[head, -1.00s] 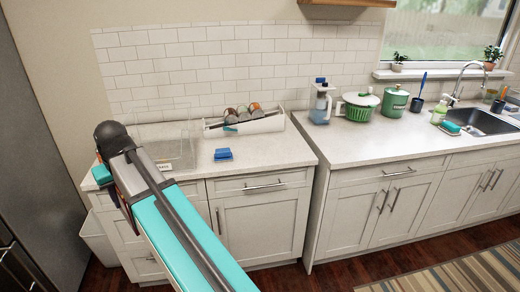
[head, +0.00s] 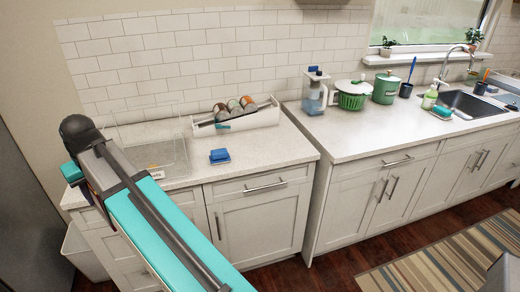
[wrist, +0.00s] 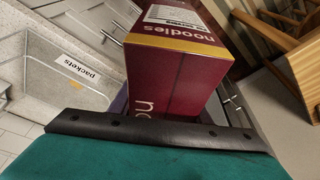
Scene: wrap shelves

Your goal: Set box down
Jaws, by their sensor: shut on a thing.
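A maroon noodles box (wrist: 178,72) with a white label patch fills the middle of the wrist view. My gripper (wrist: 150,130) is shut on it, and the dark bar at its front crosses the lower part of the box. In the head view my gripper (head: 75,170) is at the left, in front of the left counter's edge. My own arm covers the area there, and I cannot make out the box in that view.
A clear bin (head: 181,160) stands on the left counter (head: 255,162); its packets label (wrist: 78,68) shows in the wrist view. A white caddy (head: 262,118) with cans and a blue sponge (head: 219,155) are nearby. A wooden chair (wrist: 285,50) shows at right in the wrist view.

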